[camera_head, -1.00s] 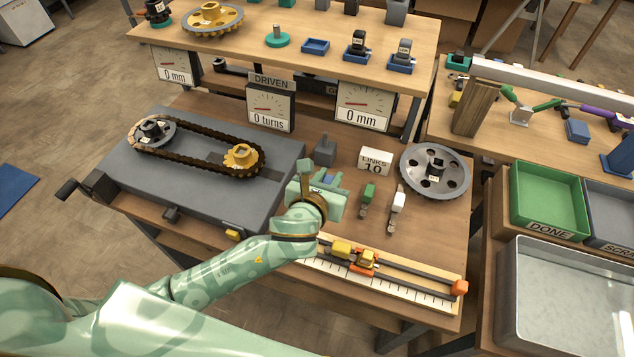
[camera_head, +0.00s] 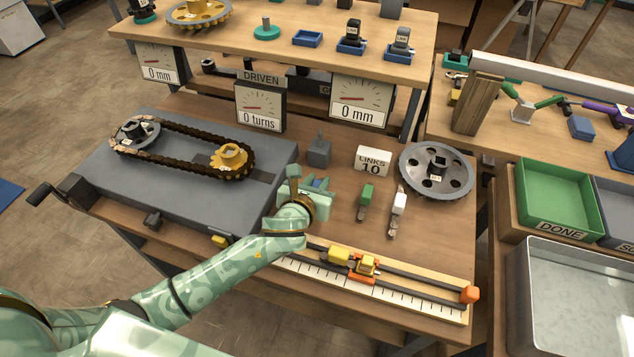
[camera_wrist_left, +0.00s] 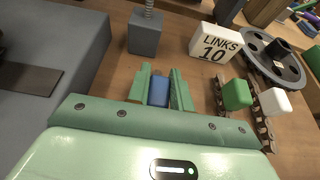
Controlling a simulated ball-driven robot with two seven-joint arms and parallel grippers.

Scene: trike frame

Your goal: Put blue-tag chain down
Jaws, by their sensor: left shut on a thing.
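My left gripper (camera_head: 312,186) is over the bench, between the grey plate and the green-tag chain. Its fingers are shut on the blue tag (camera_wrist_left: 158,92) of the blue-tag chain, and a little of that tag also shows in the head view (camera_head: 317,183). The chain's links are hidden by the gripper, so I cannot tell whether they touch the bench. To the right, a green-tag chain (camera_head: 366,193) and a white-tag chain (camera_head: 398,203) lie side by side. My right gripper is not in view.
A grey block (camera_head: 319,152) and the LINKS 10 sign (camera_head: 373,160) stand behind the gripper. A loose grey sprocket (camera_head: 436,172) lies at right. The grey plate (camera_head: 190,200) with its looped chain is at left. A ruler rail (camera_head: 380,280) lies in front.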

